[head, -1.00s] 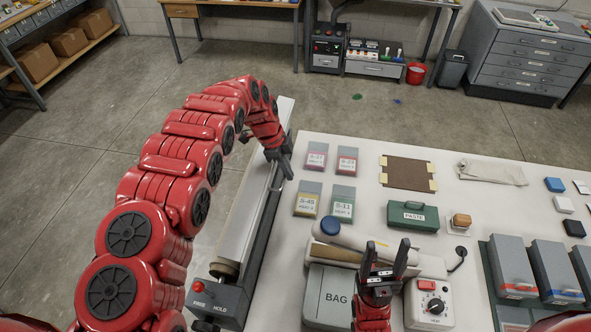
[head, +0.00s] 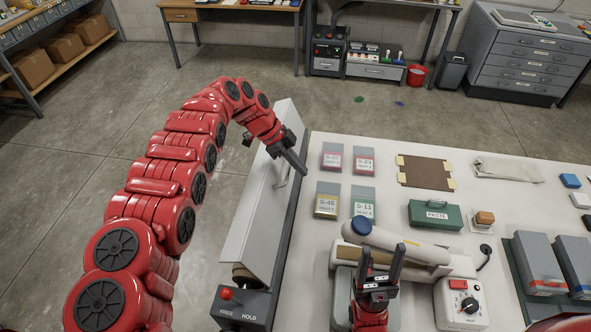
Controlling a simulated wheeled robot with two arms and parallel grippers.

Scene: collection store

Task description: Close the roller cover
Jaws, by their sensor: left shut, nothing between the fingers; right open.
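A red-knobbed lever (head: 226,294) stands by the FREE mark on a grey block marked FREE and HOLD. My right gripper (head: 385,258) is open and empty, pointing up over the near part of the table.
Labelled sample boxes (head: 345,182) lie right of the cover. A green paste box (head: 434,214), a white dial unit (head: 460,302) and a cream tool with a blue cap (head: 405,245) stand near my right gripper. Floor left of the table is clear.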

